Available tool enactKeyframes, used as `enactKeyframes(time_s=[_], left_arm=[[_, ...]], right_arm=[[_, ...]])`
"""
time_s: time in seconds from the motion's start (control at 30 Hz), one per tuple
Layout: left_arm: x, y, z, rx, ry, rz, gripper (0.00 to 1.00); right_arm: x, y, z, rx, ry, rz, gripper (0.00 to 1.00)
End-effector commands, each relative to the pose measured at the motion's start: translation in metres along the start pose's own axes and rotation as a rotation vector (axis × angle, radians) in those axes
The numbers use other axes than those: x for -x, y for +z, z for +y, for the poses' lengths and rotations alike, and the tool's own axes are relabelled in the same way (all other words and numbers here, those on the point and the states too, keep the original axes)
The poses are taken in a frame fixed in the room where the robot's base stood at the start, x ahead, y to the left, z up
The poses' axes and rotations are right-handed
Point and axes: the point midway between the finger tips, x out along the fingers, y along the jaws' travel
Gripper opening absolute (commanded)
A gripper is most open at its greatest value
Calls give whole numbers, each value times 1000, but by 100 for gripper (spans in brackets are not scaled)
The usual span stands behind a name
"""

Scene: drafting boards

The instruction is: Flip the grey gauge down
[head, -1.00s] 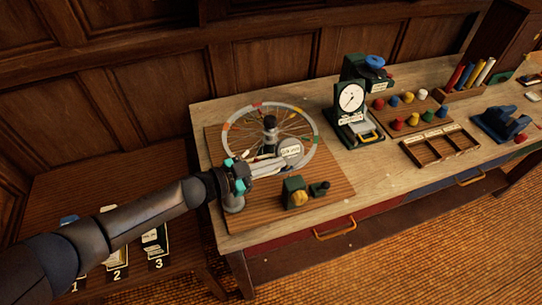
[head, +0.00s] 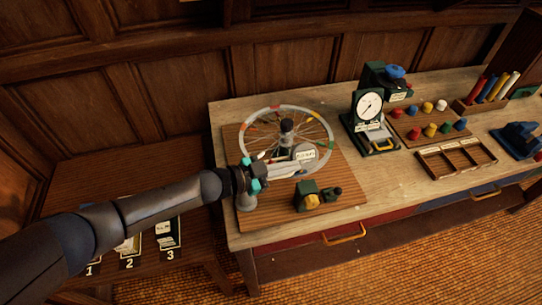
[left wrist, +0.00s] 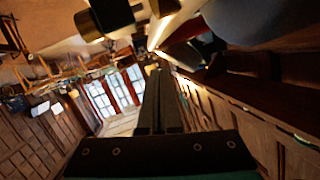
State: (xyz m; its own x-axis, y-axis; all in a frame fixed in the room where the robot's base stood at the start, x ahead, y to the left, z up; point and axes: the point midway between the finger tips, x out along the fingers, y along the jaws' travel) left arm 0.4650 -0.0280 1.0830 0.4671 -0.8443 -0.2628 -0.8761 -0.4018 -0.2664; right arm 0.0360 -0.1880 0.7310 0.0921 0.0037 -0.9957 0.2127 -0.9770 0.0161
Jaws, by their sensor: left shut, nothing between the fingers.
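The grey gauge (head: 281,171) looks like a pale grey arm with a white label plate (head: 304,155) at its far end. My right gripper is not in view.
The wheel stands on a ribbed wooden board (head: 345,190). Numbered cards (head: 168,235) lie on the lower left table.

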Motion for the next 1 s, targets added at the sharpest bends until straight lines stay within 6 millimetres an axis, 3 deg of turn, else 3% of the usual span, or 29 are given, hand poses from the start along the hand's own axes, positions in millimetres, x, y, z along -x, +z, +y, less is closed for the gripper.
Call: enactKeyframes(time_s=[0.23,0.43,1.0], left_arm=[[12,-29,-10,1,-4,-1,0],[32,-32,-10,-2,-4,-2,0],[94,-66,-15,0,-4,-1,0]], right_arm=[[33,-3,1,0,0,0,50],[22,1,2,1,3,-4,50],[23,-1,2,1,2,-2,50]])
